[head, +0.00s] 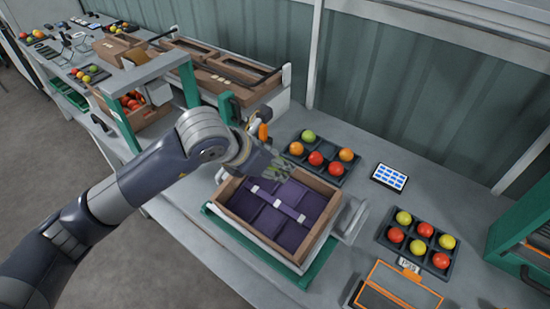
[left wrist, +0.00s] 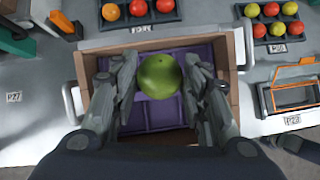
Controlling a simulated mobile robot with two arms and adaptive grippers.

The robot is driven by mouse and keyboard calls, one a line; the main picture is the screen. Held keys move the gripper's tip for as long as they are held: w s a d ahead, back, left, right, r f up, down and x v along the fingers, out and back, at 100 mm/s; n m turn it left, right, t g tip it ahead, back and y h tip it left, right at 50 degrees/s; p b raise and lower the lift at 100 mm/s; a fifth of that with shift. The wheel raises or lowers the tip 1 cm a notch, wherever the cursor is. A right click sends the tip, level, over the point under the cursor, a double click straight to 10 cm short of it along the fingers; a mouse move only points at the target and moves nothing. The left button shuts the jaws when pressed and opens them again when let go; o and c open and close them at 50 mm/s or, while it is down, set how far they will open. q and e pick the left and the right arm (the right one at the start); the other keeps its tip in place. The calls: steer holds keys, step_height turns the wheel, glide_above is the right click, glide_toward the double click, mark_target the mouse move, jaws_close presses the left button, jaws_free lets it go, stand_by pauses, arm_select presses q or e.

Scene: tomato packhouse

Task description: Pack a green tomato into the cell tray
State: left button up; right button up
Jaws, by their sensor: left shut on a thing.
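My left gripper (head: 275,168) is above the back part of a wooden crate, and its fingers are shut on a green tomato (left wrist: 159,76). The tomato shows clearly between the fingertips in the left wrist view; in the head view the fingers hide it. Below it, the purple cell tray (head: 290,236) lies inside the crate and also shows in the left wrist view (left wrist: 165,117). The cells that I can see look empty. A pale strap with small clips crosses the tray.
The wooden crate (head: 262,237) has raised walls around the tray. A dark tray (head: 325,147) with mixed tomatoes stands behind it, and another (head: 411,236) to its right. A tablet (head: 389,178) and an orange-framed box (head: 398,291) lie nearby.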

arm_select(q)
steer(key=f, duration=0.1)
steer(key=f+b, duration=0.1)
steer(key=f, duration=0.1)
steer(key=w+f, duration=0.1)
steer(key=shift+d+f, duration=0.2)
steer(key=shift+d, duration=0.15)
steer(key=f+b, duration=0.2)
steer(key=w+f+b, duration=0.1)
steer(key=f+b, duration=0.1)
steer(key=b, duration=0.1)
steer(key=d+f+b, duration=0.1)
steer(key=f+b, duration=0.1)
steer(key=shift+w+f, duration=0.2)
steer(key=shift+f, duration=0.2)
steer(key=shift+w+d+f+b, duration=0.1)
steer(key=shift+f+b, duration=0.35)
steer(key=shift+b, duration=0.1)
steer(key=shift+w+d+f+b, duration=0.1)
steer(key=shift+f+b, duration=0.3)
steer(key=shift+b, duration=0.15)
steer(key=shift+w+f+b, duration=0.15)
steer(key=shift+f+b, duration=0.35)
steer(key=shift+b, duration=0.2)
steer(key=o, duration=0.8)
steer(key=shift+o, duration=0.2)
